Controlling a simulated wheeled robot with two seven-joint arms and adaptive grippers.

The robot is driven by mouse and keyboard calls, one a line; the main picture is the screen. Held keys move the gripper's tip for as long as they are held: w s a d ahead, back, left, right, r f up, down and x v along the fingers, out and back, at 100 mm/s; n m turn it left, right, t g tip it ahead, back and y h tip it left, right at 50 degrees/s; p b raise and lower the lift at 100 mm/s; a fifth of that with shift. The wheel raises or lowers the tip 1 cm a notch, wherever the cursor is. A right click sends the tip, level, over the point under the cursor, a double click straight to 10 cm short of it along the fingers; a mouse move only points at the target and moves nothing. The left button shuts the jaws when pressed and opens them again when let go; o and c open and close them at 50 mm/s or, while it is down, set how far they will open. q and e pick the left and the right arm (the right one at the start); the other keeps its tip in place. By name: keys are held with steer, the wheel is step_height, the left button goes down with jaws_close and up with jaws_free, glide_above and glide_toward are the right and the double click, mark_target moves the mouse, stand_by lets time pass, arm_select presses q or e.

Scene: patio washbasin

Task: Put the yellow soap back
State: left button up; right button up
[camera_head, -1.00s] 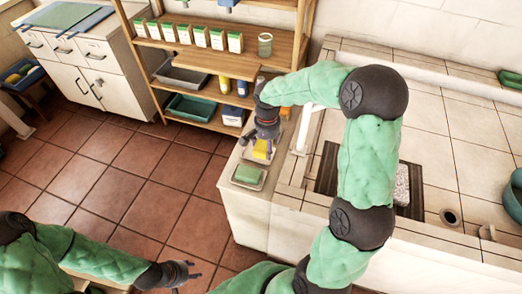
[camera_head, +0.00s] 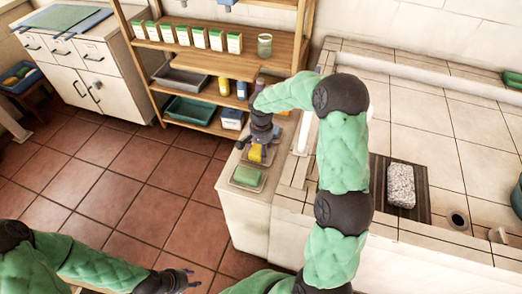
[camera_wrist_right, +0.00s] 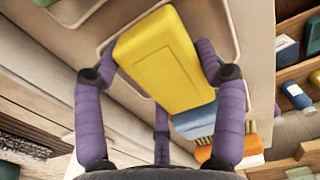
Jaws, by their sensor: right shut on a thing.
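The yellow soap (camera_head: 255,155) is between the fingers of my right gripper (camera_head: 260,143), at the left end of the washbasin counter. In the right wrist view the yellow soap (camera_wrist_right: 160,60) lies between purple fingers, over a pale rimmed dish (camera_wrist_right: 232,30). I cannot tell whether it touches the dish. My right gripper is shut on it. A green soap (camera_head: 247,175) sits in its own dish in front, and its corner shows in the wrist view (camera_wrist_right: 72,10). My left gripper (camera_head: 192,278) is open and empty, low over the floor.
A blue block (camera_wrist_right: 195,121) shows beside the yellow soap in the wrist view. A speckled stone-like block (camera_head: 401,186) lies on a dark slatted mat (camera_head: 380,175) on the basin. A wooden shelf (camera_head: 215,62) with boxes, bottles and trays stands behind. The tiled floor is clear.

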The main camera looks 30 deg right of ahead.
steer(key=shift+f, duration=0.1)
steer(key=o, duration=1.6)
steer(key=shift+o, duration=0.2)
step_height(320, 180, up, 12)
steer(key=p, duration=0.4)
steer(key=shift+r, duration=0.25)
